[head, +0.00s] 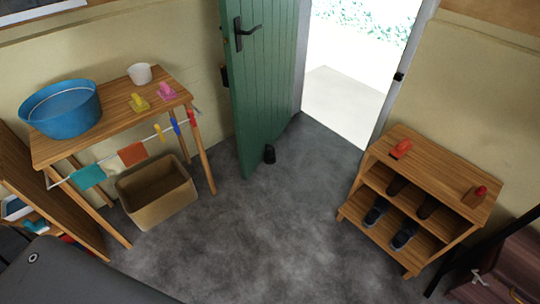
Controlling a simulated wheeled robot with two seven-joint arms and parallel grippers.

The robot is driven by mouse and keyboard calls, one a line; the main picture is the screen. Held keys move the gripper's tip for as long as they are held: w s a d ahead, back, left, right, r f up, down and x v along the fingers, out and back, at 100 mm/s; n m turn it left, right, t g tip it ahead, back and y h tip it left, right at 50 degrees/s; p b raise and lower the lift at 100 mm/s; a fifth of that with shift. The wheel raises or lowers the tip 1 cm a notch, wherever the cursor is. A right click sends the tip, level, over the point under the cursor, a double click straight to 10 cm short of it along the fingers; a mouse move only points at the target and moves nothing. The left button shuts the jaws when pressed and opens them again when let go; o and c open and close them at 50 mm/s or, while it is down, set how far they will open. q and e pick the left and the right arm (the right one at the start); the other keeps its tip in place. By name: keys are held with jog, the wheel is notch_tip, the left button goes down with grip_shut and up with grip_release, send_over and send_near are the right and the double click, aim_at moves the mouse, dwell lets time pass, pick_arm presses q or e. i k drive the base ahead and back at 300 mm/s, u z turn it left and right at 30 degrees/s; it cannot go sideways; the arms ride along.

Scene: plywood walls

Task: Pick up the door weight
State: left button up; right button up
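A small black weight (269,153), which looks like the door weight, stands on the grey floor in the head view. It is at the foot of the green door (265,85), close to its lower free edge. I cannot tell whether it touches the door. The door stands open beside a bright doorway. Neither of my grippers shows in this view.
A wooden table (110,122) with a blue tub (62,108) stands left, a tan bin (156,203) below its front. A wooden shoe rack (436,170) stands right, a dark red box (510,270) at lower right. The middle floor is clear.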

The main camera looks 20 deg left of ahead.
aim_at(269, 158)
jog(key=k, duration=0.5)
jog(key=u, duration=0.65)
jog(key=i, duration=1.1)
jog(key=z, duration=0.6)
jog(key=i, duration=0.65)
jog(key=z, duration=0.5)
